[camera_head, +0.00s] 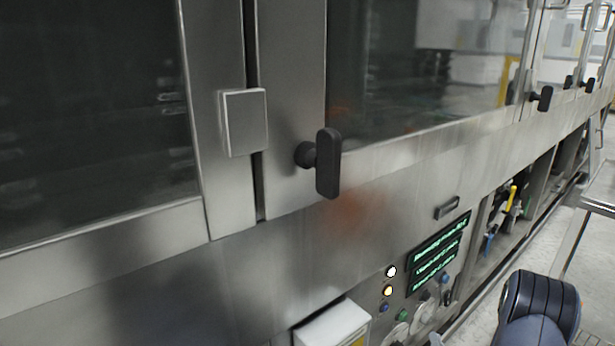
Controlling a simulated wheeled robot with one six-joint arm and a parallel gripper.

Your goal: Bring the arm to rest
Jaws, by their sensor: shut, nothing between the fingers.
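A dark rounded part of my arm (540,305) shows at the lower right corner, in front of the floor and beside the washer. The rest of my arm is outside the picture. My gripper does not show in this view. The steel tunnel washer (360,220) fills most of the picture. A black door handle (328,163) sticks out from its front near the middle, upright and apart from my arm.
A grey box-shaped latch (243,122) stands left of the handle. Below are a green-lit display (439,254), lamps and knobs. A white box (333,325) juts out at the bottom.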

